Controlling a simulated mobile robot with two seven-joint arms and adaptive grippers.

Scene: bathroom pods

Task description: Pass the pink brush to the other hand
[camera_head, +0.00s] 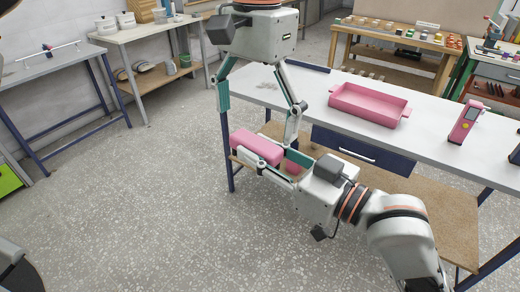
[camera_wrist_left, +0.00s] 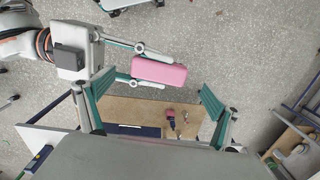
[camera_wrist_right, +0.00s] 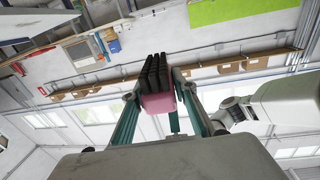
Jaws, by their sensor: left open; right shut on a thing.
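The pink brush (camera_head: 256,147) is held in my right gripper (camera_head: 279,166), out in front of the table's left end. In the right wrist view the brush (camera_wrist_right: 158,102) sits between the closed fingers, its black bristles (camera_wrist_right: 155,72) pointing away. My left gripper (camera_head: 258,122) is open and empty, pointing down above the brush with its fingers wide apart. In the left wrist view the brush (camera_wrist_left: 159,71) lies in line with the gap between the left fingertips; I cannot tell how far below them. Its bristles are hidden in the head and left wrist views.
A white table (camera_head: 310,100) carries a pink tray (camera_head: 369,104) and a pink device (camera_head: 466,122). Its wooden lower shelf (camera_head: 440,208) holds small items (camera_wrist_left: 171,122). Benches stand at the back and left. The speckled floor in front is clear.

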